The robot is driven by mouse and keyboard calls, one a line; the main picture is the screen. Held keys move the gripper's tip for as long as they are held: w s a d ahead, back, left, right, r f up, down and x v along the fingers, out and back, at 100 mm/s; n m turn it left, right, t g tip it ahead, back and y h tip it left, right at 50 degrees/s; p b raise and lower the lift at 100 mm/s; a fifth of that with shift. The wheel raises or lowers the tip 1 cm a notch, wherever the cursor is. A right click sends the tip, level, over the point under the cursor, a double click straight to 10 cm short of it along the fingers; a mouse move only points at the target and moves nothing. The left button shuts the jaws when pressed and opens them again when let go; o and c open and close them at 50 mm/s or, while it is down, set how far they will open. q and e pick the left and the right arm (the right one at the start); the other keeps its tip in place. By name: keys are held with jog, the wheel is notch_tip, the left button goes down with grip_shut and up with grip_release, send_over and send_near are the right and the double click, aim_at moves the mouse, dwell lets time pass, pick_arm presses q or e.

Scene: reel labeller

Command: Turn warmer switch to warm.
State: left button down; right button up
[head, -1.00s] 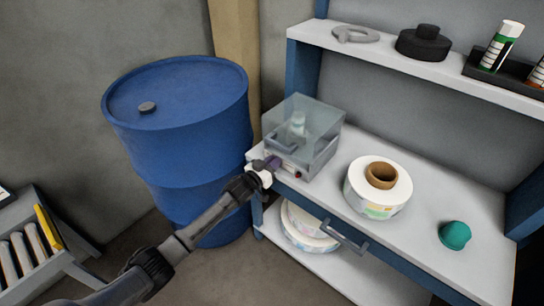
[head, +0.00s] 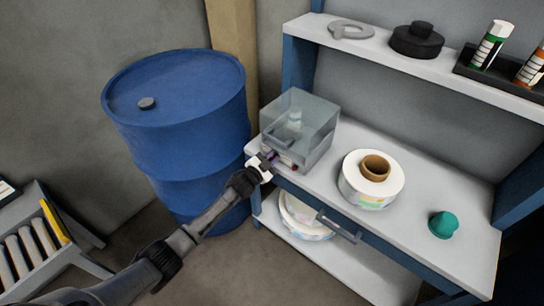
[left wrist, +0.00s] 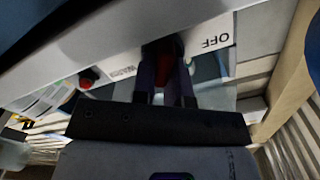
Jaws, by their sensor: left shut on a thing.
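The warmer (head: 312,128) is a clear-sided box with a grey base at the left end of the bench, with a bottle visible inside. My left gripper (head: 268,162) is at its front face. In the left wrist view, the dark purple fingers of my left gripper (left wrist: 166,80) are shut on the red warmer switch (left wrist: 167,67). A label reading OFF (left wrist: 216,41) shows upside down to the right of the switch. A partly hidden label (left wrist: 123,72) is to its left. The fingers cover much of the switch, so its exact setting is unclear. My right gripper is not in view.
A red round button (left wrist: 88,77) is on the same panel. A white reel (head: 370,182) and a teal object (head: 443,224) stand on the bench, right of the warmer. A blue drum (head: 180,130) stands close on the left. A drawer handle (head: 338,230) sticks out below.

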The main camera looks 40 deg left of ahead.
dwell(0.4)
pick_arm(q)
jog(key=c, duration=1.1)
grip_release()
jog(key=shift+c, duration=0.2)
jog(key=shift+s, duration=0.1)
jog(key=shift+s, duration=0.25)
jog(key=s+p, duration=0.4)
jog(key=s, duration=0.9)
jog(key=shift+p, duration=0.3)
jog(key=shift+a, duration=0.1)
